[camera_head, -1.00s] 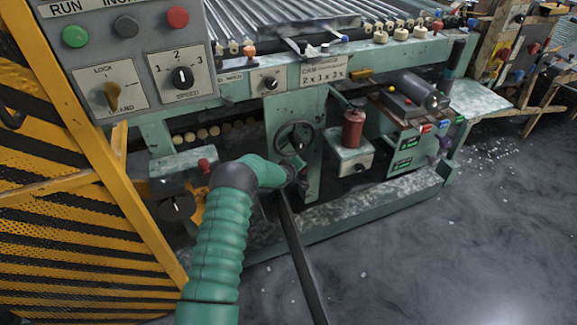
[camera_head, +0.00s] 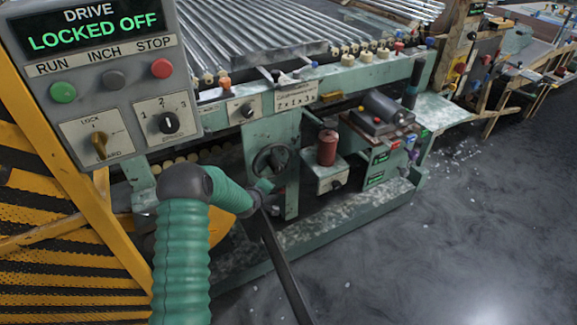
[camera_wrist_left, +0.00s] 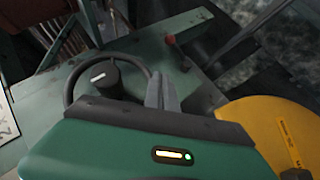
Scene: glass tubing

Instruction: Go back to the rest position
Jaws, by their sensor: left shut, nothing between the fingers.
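My left arm, in a ribbed green sleeve, rises from the bottom of the head view, bends, and reaches right. My left gripper (camera_head: 264,187) is at its end, small and partly unclear, in front of the machine just below the black handwheel (camera_head: 271,160). In the left wrist view, its grey fingers (camera_wrist_left: 161,92) are together with nothing between them. A black ring with a dark knob (camera_wrist_left: 101,78) shows left of the fingers there; I cannot tell whether the fingers touch it. My right gripper is in neither view.
A control panel (camera_head: 106,70) reading "LOCKED OFF" and a yellow guard (camera_head: 75,190) stand at the left. Glass tubes (camera_head: 270,35) lie along the machine top. A dark bar (camera_head: 283,265) runs below the gripper. A red-knobbed lever (camera_wrist_left: 172,42) is near the fingers.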

